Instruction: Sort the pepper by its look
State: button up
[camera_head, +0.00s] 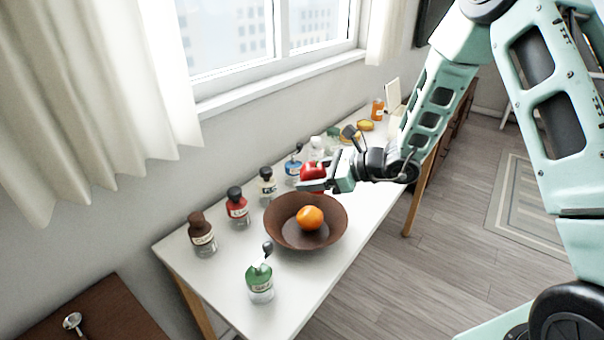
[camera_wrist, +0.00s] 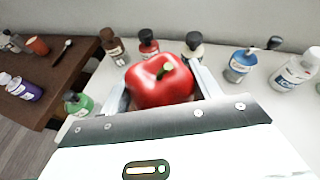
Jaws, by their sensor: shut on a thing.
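A red bell pepper (camera_wrist: 160,82) with a green stem sits between the fingers of my gripper (camera_wrist: 158,92) in the wrist view. In the head view my gripper (camera_head: 318,184) is shut on the pepper (camera_head: 313,171) and holds it above the far side of the brown bowl (camera_head: 275,226). An orange fruit (camera_head: 310,218) lies in that bowl. In the wrist view the bowl cannot be seen; the pepper and gripper cover that part.
Several bottles line the window side of the white table (camera_head: 222,285), among them a red one (camera_head: 237,206) and a brown one (camera_head: 201,233). A green dispenser (camera_head: 260,281) stands in front of the bowl. A brown cabinet (camera_head: 95,312) stands at the lower left.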

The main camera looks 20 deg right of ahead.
jog(key=shift+s+a+f+b, duration=0.1)
jog(key=shift+f+b, duration=0.2)
jog(key=shift+f, duration=0.1)
jog(key=shift+f+b, duration=1.55)
jog(key=shift+f, duration=1.1)
jog(key=o, duration=1.1)
jog(key=b+v, duration=0.1)
jog(key=v, duration=1.6)
jog(key=shift+r+b, duration=0.2)
jog(key=shift+b, duration=0.2)
